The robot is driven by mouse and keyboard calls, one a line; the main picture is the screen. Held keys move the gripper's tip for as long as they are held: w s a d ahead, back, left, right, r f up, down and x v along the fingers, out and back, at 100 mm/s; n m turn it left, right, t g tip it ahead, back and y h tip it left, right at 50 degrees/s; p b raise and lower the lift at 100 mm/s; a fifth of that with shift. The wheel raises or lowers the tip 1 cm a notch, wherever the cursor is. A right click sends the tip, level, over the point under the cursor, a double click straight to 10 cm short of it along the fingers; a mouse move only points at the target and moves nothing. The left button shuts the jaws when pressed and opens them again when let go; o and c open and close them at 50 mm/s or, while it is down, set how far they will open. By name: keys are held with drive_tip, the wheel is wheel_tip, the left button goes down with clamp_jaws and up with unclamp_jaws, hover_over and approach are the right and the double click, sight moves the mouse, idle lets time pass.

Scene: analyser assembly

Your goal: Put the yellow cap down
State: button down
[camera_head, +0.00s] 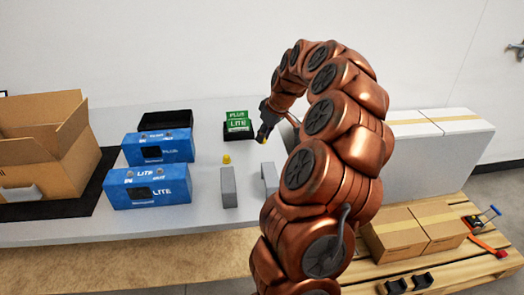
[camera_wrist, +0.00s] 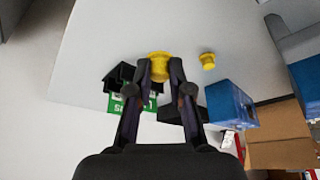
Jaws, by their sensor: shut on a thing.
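My gripper (camera_head: 265,135) is shut on a yellow cap (camera_wrist: 159,65), which sits between its fingertips in the wrist view (camera_wrist: 160,72). In the head view my gripper is above the white table (camera_head: 205,150), beside the green boards marked PLUS and LITE. Only a bit of yellow shows at its tip there. A second yellow cap (camera_head: 226,159) stands on the table, apart from the gripper; it also shows in the wrist view (camera_wrist: 208,61). I cannot tell how high the held cap is above the table.
Blue LITE (camera_head: 150,189) and PLUS (camera_head: 160,150) boxes stand left of the second cap. Green boards (camera_head: 237,120) stand at the back. Grey blocks (camera_head: 228,188) stand in front. An open carton (camera_head: 40,130) is at far left. Table between the boxes and grey block is clear.

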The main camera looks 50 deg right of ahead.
sight(261, 157)
drive_tip(key=shift+f, duration=3.2)
drive_tip(key=shift+f, duration=0.2)
drive_tip(key=c, duration=1.1)
unclamp_jaws()
drive_tip(key=shift+o, duration=0.2)
drive_tip(key=shift+r, duration=0.1)
drive_tip(key=shift+s+r, duration=0.1)
drive_tip(key=shift+r, duration=0.35)
drive_tip(key=v, duration=1.1)
